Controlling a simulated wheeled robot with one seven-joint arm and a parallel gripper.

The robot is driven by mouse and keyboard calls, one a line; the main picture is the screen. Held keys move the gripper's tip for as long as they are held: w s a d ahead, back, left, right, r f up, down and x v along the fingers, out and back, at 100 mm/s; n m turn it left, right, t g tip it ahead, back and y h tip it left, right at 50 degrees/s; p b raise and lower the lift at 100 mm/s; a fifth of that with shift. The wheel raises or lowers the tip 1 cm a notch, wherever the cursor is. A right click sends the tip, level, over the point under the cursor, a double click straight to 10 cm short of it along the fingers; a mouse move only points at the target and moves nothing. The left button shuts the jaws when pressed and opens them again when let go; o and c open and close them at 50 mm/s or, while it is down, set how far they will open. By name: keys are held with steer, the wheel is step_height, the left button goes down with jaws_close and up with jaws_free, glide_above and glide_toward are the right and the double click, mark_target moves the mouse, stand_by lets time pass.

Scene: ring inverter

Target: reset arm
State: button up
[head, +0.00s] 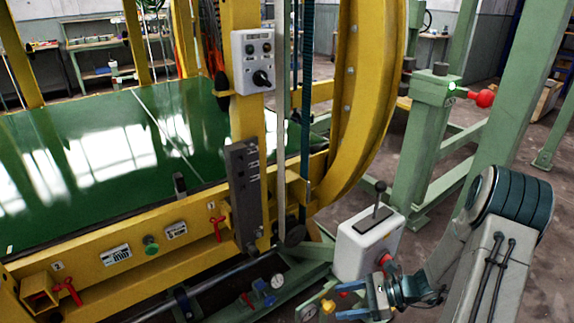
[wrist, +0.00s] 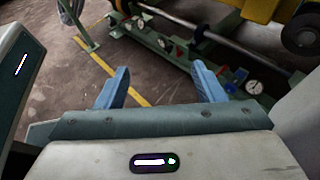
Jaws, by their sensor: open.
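My gripper (head: 345,300) is at the lower right of the head view, beside the lower frame of the ring inverter (head: 358,105). In the wrist view its two blue fingers stand wide apart, and the space between the fingertips (wrist: 160,78) is empty. It holds nothing and appears to touch nothing. My arm reaches in from the right side of the head view, bent at a dark ribbed joint.
A white box with a black lever (head: 368,240) stands just behind my gripper. A control panel (head: 253,62) is on the yellow post. A green post carries a red knob (head: 485,98). The wrist view shows gauges (wrist: 254,87) at right and open floor with a yellow line (wrist: 112,70).

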steer(key=s+r+n+h+p, duration=0.4)
steer(key=r+n, duration=0.2)
steer(key=r, duration=0.6)
steer(key=s+r+n+t+h+p, duration=0.1)
steer(key=s+r+n+h+p, duration=0.4)
steer(key=r, duration=0.6)
steer(key=s+r+n+h+p, duration=0.4)
steer(key=r+n, duration=0.4)
steer(key=r, duration=0.4)
steer(key=shift+s+a+r+n+t+h, duration=0.15)
steer(key=shift+r+n+t+h, duration=0.15)
stand_by(0.8)
